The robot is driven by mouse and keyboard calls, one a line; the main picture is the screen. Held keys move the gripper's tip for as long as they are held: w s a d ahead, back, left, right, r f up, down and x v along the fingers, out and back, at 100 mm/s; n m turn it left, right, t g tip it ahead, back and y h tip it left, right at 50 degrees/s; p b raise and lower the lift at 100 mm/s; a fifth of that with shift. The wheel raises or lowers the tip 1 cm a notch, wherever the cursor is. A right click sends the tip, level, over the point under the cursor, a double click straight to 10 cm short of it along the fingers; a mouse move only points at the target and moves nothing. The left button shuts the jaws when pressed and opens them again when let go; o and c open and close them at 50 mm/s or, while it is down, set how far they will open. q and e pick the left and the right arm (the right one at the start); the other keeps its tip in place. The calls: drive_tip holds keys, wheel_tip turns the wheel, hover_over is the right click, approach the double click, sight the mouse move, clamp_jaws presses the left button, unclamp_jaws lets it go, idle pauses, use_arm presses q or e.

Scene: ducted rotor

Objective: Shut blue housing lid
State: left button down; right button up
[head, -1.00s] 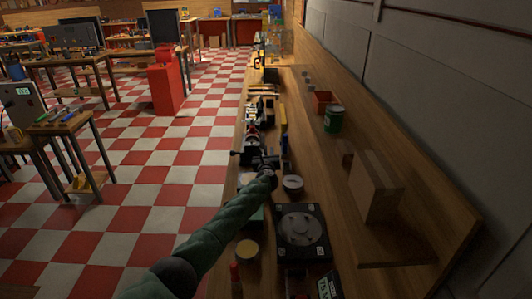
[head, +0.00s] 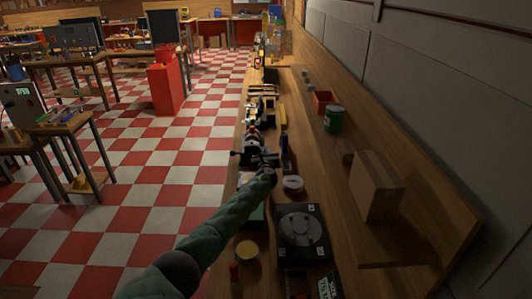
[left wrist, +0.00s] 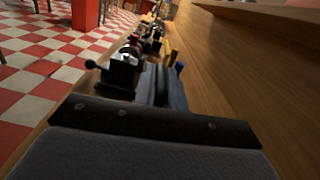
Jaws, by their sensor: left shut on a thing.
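My left arm reaches forward along the bench in the head view. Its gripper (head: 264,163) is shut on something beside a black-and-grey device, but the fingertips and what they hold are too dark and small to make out. A narrow dark-blue upright piece (head: 285,150), possibly the blue housing lid, stands just right of the gripper. In the left wrist view my gripper's dark body fills the bottom, and a small blue patch (left wrist: 179,67) shows beyond it. I cannot tell the lid's angle. My right gripper is in neither view.
A round white dish (head: 293,183) and a black square unit with a grey disc (head: 302,232) sit right of my arm. A yellow-topped round tin (head: 247,249) is nearer.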

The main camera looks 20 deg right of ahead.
use_arm(q)
drive_tip(key=shift+w+a+f+n, duration=0.1)
drive_tip(key=shift+a+n, duration=0.2)
drive_tip(key=shift+a, duration=0.05)
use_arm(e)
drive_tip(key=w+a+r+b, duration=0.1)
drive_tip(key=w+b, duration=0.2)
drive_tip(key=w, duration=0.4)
use_arm(q)
drive_tip(key=w+a+f+n+b, duration=0.2)
drive_tip(key=a+n+b, duration=0.3)
drive_tip(key=a, duration=0.3)
drive_tip(key=shift+w+a+n, duration=0.2)
drive_tip(key=shift+n, duration=0.6)
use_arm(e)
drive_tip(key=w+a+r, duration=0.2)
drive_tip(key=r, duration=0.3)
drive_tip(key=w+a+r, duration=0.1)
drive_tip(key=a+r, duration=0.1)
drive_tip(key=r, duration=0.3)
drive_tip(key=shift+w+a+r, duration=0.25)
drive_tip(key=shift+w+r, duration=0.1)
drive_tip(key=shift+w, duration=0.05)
use_arm(q)
drive_tip(key=c, duration=1.5)
unclamp_jaws()
drive_tip(key=shift+s+f, duration=0.1)
